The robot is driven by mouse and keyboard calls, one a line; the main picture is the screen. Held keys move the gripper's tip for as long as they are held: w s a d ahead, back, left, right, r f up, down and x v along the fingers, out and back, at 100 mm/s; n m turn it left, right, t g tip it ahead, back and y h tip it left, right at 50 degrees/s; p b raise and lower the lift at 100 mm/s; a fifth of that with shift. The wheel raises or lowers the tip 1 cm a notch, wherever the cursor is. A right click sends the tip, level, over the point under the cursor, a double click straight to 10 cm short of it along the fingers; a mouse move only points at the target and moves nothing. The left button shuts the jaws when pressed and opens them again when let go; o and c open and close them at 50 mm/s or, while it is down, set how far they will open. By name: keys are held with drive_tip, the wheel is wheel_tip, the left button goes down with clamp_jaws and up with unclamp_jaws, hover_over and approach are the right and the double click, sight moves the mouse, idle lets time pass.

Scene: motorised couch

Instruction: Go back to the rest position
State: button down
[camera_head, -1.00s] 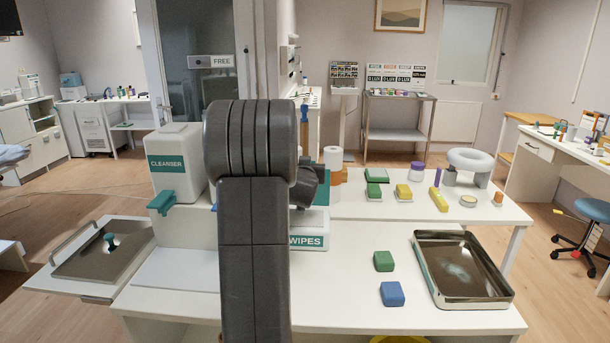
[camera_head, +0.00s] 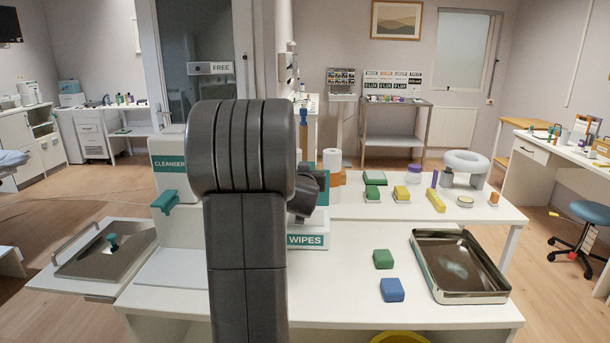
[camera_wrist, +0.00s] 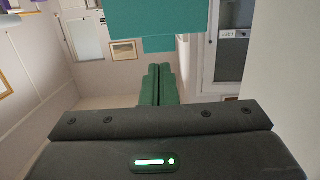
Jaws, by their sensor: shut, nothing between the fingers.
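My arm stands upright in the middle of the head view and hides my gripper there. In the wrist view my gripper (camera_wrist: 160,72) shows as two green fingers lying side by side, shut with nothing between them. A teal surface (camera_wrist: 155,20) fills the top of the wrist view, beyond the fingertips; I cannot tell which object it belongs to. A plain pale surface fills the right edge of that view.
The white cleanser dispenser (camera_head: 168,150) with a teal lever stands left of my arm, partly hidden. The wipes box (camera_head: 307,239) is just right of it. Green (camera_head: 383,259) and blue (camera_head: 392,290) blocks and a metal tray (camera_head: 463,292) lie on the white table, right.

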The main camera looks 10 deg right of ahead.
drive_tip(key=v, duration=0.7)
